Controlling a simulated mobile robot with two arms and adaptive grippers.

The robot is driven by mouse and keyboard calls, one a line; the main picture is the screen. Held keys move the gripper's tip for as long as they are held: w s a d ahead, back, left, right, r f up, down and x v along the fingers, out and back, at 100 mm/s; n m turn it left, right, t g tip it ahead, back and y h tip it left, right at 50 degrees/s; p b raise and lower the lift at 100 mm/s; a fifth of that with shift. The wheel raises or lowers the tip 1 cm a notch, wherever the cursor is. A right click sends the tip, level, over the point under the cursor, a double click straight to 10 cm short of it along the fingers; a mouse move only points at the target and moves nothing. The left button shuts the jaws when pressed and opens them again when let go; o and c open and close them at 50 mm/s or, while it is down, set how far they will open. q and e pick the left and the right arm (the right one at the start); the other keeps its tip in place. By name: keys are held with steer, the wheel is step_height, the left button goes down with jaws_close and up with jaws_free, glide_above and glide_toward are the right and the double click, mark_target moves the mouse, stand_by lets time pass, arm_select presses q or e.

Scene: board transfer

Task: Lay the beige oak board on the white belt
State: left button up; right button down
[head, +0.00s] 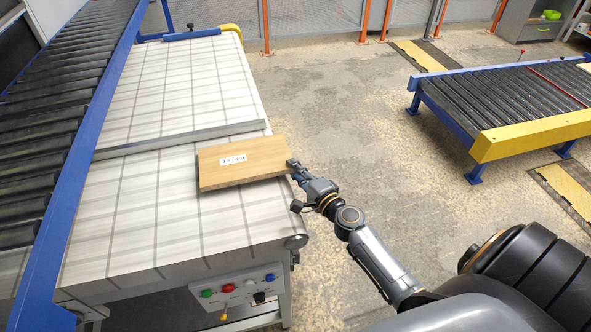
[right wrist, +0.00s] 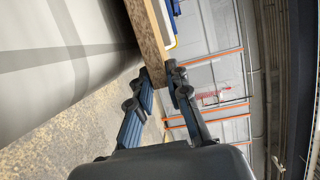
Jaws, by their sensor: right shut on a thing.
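The beige oak board (head: 225,176) with a white label is over the near right part of the white belt (head: 140,218) in the head view. My right gripper (head: 292,166) is shut on the board's right edge. In the right wrist view the board (right wrist: 151,55) shows edge-on between the two fingers (right wrist: 155,75), with the pale belt surface (right wrist: 50,55) to its left. I cannot tell whether the board touches the belt or is held just above it. My left gripper is not in view.
A low grey bar (head: 180,139) crosses the belt just beyond the board. A blue-framed roller conveyor (head: 60,110) runs along the left. Control buttons (head: 228,288) sit on the belt's front. Another roller conveyor (head: 510,100) with a yellow end stands at right. Open floor lies between.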

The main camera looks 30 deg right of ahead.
steer(key=c, duration=1.2)
jaws_free()
steer(key=shift+o, duration=0.2)
steer(key=shift+f, duration=0.15)
